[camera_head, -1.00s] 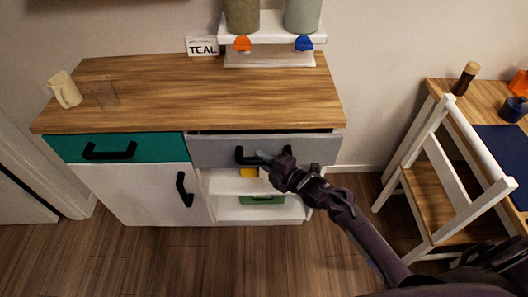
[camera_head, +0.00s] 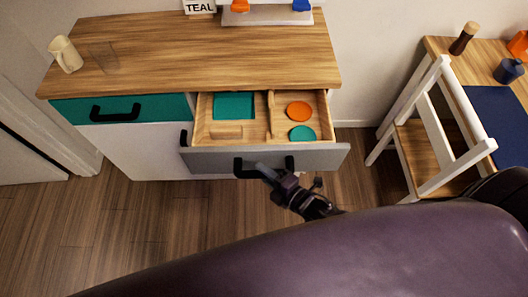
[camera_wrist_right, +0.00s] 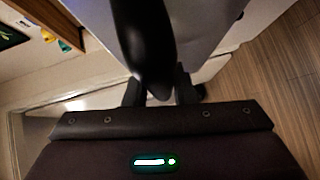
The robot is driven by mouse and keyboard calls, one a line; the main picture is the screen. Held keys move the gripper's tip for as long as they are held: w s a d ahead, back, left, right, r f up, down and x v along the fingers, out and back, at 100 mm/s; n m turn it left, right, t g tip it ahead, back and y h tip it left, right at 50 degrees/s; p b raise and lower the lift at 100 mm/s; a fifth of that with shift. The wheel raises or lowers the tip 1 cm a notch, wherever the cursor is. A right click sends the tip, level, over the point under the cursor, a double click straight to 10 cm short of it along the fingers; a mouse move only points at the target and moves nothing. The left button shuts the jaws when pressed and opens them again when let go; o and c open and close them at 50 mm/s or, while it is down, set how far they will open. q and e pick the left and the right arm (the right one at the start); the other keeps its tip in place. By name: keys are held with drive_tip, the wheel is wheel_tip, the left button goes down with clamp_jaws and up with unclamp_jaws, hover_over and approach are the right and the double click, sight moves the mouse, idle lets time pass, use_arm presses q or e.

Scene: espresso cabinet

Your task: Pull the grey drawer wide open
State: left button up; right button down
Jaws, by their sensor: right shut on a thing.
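The grey drawer (camera_head: 320,158) is pulled well out of the cabinet in the head view, and its inside shows. Its black handle (camera_head: 240,167) is on the front face. My right gripper (camera_head: 268,172) is shut on this handle. In the right wrist view the dark handle (camera_wrist_right: 145,45) runs between the fingers, close to the grey front. My left gripper is not in view.
The drawer has compartments holding a teal square (camera_head: 234,106), an orange disc (camera_head: 299,111), a teal disc (camera_head: 302,133) and a wooden block (camera_head: 226,132). The teal drawer (camera_head: 150,108) is closed. A white chair (camera_head: 432,140) stands right. Floor in front is clear.

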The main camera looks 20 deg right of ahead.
drive_tip(key=s+a+p, duration=0.2)
drive_tip(key=s+a, duration=0.1)
drive_tip(key=s, duration=0.8)
drive_tip(key=shift+s+a, duration=0.15)
drive_tip(key=shift+s, duration=0.05)
drive_tip(key=shift+f, duration=0.15)
drive_tip(key=c, duration=1.5)
unclamp_jaws()
drive_tip(key=shift+s, duration=0.1)
drive_tip(key=o, duration=0.3)
drive_tip(key=v, duration=0.8)
drive_tip(key=shift+b, duration=0.4)
drive_tip(key=shift+a, duration=0.1)
